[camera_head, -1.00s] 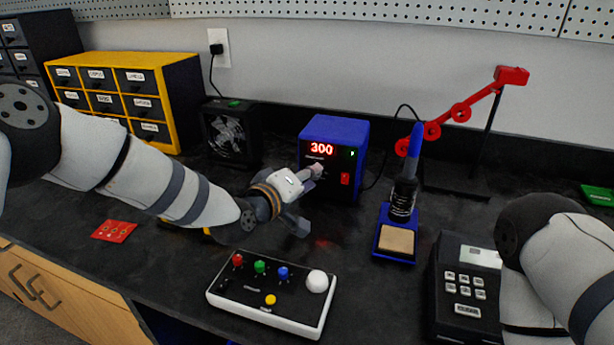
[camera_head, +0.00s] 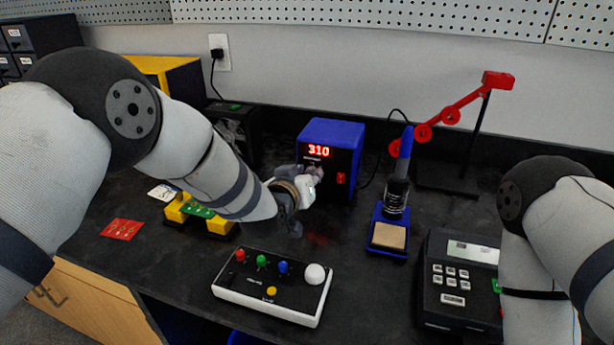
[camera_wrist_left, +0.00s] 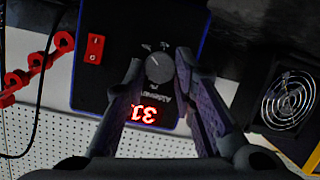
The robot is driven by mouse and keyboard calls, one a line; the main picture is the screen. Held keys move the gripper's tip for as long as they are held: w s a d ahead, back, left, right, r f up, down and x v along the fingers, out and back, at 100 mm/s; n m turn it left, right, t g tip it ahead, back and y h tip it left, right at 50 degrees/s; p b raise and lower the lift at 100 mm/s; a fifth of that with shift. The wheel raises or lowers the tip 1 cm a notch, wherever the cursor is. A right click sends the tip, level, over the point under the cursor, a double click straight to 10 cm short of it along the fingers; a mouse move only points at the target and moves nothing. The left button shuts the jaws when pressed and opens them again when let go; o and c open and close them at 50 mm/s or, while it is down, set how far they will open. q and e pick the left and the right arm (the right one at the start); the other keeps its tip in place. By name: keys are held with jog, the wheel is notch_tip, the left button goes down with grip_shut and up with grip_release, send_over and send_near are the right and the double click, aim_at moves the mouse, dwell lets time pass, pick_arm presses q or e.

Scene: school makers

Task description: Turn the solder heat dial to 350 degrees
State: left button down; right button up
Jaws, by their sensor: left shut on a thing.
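The blue solder station (camera_head: 337,131) stands upright at the back of the bench, and its red display (camera_head: 318,151) reads 310. In the left wrist view the station is upside down, with its grey round dial (camera_wrist_left: 158,68) between my fingertips and part of the display (camera_wrist_left: 143,114) showing. My left gripper (camera_head: 316,172) is at the station's front, shut on the dial; it also shows in the left wrist view (camera_wrist_left: 160,62). In the head view the gripper mostly hides the dial. My right arm is at the right edge, with its gripper out of view.
A control box with coloured buttons (camera_head: 249,303) lies in front of the station. A soldering iron stand (camera_head: 376,246) and a black keypad device (camera_head: 427,285) are to the right. A black fan (camera_head: 248,121) stands left, and a red arm (camera_head: 452,115) behind right.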

pick_arm(q)
jog(key=shift+m, duration=0.3)
dwell(0.4)
jog(key=c, duration=1.3)
grip_release()
jog(key=shift+c, duration=0.2)
jog(key=v, duration=1.2)
jog(key=shift+d, duration=0.2)
jog(key=shift+s, duration=0.1)
